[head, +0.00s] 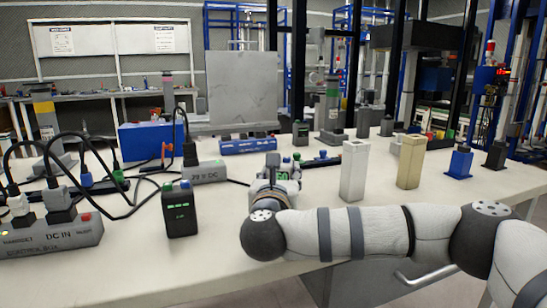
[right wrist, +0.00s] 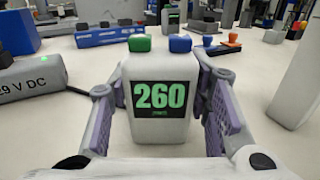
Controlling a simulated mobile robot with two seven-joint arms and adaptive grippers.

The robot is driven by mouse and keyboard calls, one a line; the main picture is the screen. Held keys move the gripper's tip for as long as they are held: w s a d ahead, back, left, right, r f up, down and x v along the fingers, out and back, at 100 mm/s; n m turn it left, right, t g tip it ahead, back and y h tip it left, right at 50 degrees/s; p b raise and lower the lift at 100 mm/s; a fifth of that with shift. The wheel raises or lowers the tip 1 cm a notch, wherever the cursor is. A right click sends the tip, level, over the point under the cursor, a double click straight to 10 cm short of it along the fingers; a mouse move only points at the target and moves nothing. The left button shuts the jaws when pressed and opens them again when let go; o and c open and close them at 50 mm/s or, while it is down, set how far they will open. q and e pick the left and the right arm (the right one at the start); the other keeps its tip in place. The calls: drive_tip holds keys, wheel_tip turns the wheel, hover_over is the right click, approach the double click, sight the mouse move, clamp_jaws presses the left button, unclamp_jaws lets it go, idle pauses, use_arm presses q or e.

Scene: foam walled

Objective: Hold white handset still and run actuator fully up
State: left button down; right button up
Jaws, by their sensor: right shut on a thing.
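The white handset (right wrist: 160,120) stands upright in the right wrist view. Its black display shows a green 260, with a green button and a blue button on top. My right gripper (right wrist: 158,88) has a purple finger pad on each side of it and is shut on it. In the head view my right gripper (head: 275,185) largely hides the handset. My left gripper is not in view. Several posts that may be actuators stand about, including a white one (head: 354,172) and a beige one (head: 409,162). I cannot tell which belongs to the white handset.
A black handset (head: 180,212) stands on the white bench (head: 200,270) left of my right gripper. Looping black cables join a grey DC IN box (head: 48,238) at the left. A grey 29 V DC box (head: 206,172) lies further back. The bench's front middle is clear.

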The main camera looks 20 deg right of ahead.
idle(0.9)
drive_tip(key=o, duration=1.3)
